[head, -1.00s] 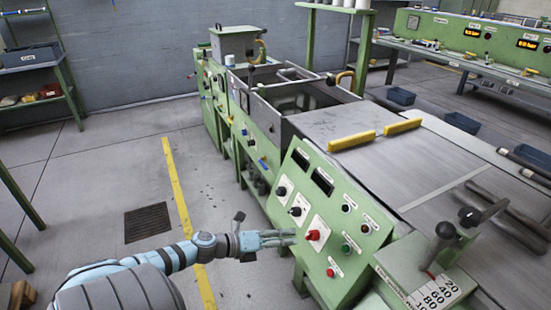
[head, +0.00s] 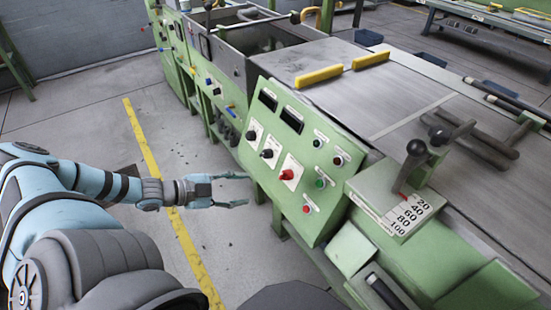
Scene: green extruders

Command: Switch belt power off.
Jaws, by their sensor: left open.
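A sloped green control panel (head: 300,165) stands at the middle of the head view. It carries a red knob on a white plate (head: 287,175), two black knobs (head: 267,153), a green button (head: 320,183), a red button (head: 307,208) and small buttons near its right edge. The labels are too small to read, so I cannot tell which control is the belt power. My left gripper (head: 246,189) is open and empty, pointing right at the panel's left side. It appears apart from the panel. My right gripper is not in view.
A black-handled lever (head: 412,158) with a 20 to 100 scale stands right of the panel. The grey belt bed (head: 370,95) with yellow bars (head: 319,76) lies behind. Floor with a yellow line (head: 150,150) is open at left.

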